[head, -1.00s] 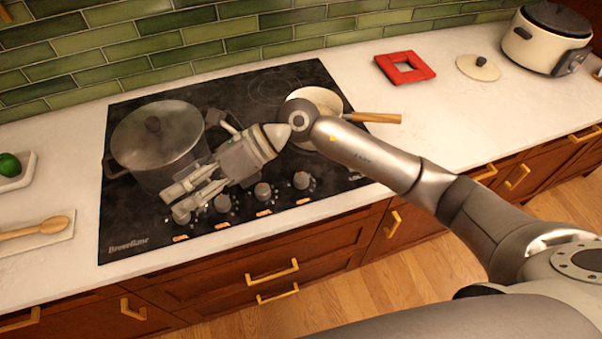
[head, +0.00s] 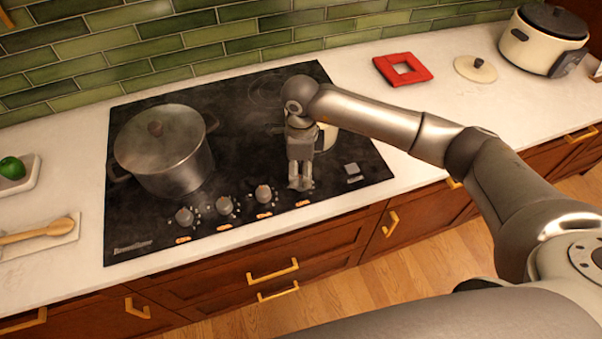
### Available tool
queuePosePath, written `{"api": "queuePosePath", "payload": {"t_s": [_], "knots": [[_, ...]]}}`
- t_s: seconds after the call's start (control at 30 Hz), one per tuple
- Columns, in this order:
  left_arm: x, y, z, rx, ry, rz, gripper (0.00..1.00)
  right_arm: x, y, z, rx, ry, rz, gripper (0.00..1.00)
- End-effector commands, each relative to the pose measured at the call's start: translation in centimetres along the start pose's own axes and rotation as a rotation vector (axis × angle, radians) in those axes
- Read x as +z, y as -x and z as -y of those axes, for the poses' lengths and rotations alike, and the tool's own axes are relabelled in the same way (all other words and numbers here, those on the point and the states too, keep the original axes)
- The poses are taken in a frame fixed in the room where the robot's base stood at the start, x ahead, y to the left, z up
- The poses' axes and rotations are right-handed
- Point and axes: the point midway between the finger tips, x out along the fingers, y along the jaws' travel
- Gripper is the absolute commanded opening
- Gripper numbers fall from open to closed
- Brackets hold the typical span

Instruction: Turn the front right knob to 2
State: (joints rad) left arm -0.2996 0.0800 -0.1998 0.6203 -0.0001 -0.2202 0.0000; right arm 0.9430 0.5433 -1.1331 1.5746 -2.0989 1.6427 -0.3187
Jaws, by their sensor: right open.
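A row of knobs runs along the front of the black cooktop (head: 240,110). Three show clearly: the left knob (head: 185,216), the one beside it (head: 225,206) and a third (head: 263,194). The rightmost knob's place is covered by my right gripper (head: 300,186), which points down there with its fingers close to the panel. The right gripper is open; whether its fingers touch or straddle that knob I cannot tell. The knob markings are too small to read. My left gripper is not in view.
A lidded steel pot (head: 165,158) stands on the cooktop's left side. A light pan (head: 327,138) is mostly hidden behind my right arm. A red trivet (head: 403,68), a round lid (head: 475,68) and a cream cooker (head: 543,42) sit on the right counter.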

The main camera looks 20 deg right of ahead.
Motion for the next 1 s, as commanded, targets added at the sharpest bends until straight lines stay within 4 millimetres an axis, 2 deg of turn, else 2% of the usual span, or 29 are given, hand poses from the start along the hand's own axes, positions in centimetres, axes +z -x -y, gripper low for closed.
{"api": "queuePosePath", "payload": {"t_s": [0.03, 0.13, 0.3, 0.63, 1.0], "knots": [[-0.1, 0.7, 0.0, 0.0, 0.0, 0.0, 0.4, 0.0, -0.7, -0.1, 0.004, -0.001, -0.001, 0.55], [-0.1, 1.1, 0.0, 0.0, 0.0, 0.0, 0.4, 0.0, -2.3, -0.1, 0.003, -0.001, -0.001, 0.55], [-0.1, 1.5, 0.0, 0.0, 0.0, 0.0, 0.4, 0.0, -4.0, 0.0, 0.001, 0.0, 0.0, 0.55], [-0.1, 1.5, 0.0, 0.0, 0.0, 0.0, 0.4, 0.0, -4.5, 0.0, -0.001, 0.001, 0.002, 0.55], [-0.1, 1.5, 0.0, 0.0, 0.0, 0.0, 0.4, 0.0, -4.4, 0.0, 0.0, 0.0, 0.002, 0.09]]}}
